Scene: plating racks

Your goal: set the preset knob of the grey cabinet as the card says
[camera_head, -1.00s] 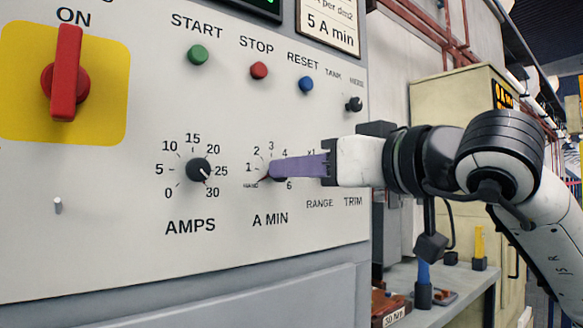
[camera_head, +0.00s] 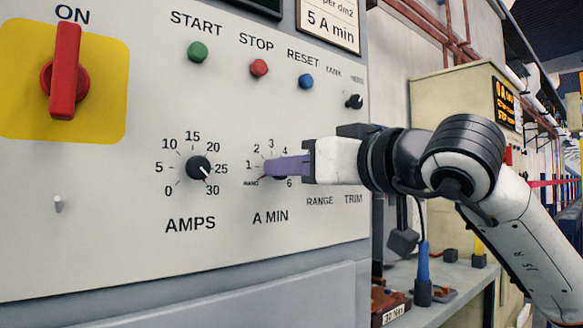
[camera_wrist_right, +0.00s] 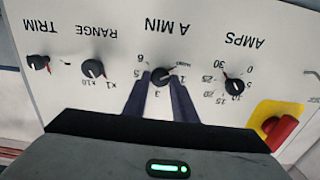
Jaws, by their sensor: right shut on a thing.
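The grey cabinet's panel (camera_head: 110,250) fills the left of the head view. Its A MIN knob, mostly hidden there by purple fingers, shows in the right wrist view as a black knob (camera_wrist_right: 161,77); its red mark points towards HAND. The framed card (camera_head: 330,22) above reads "5 A min", its upper part cut off. My right gripper (camera_head: 270,168) is at the A MIN knob, its fingers on either side; in the wrist view they (camera_wrist_right: 160,85) are shut on it. My left gripper is not in view.
The AMPS knob (camera_head: 199,168) is left of the A MIN knob. START (camera_head: 197,52), STOP (camera_head: 259,68) and RESET (camera_head: 306,82) buttons sit above. A red switch (camera_head: 66,70) is at far left. A bench (camera_head: 455,277) with tools stands at right.

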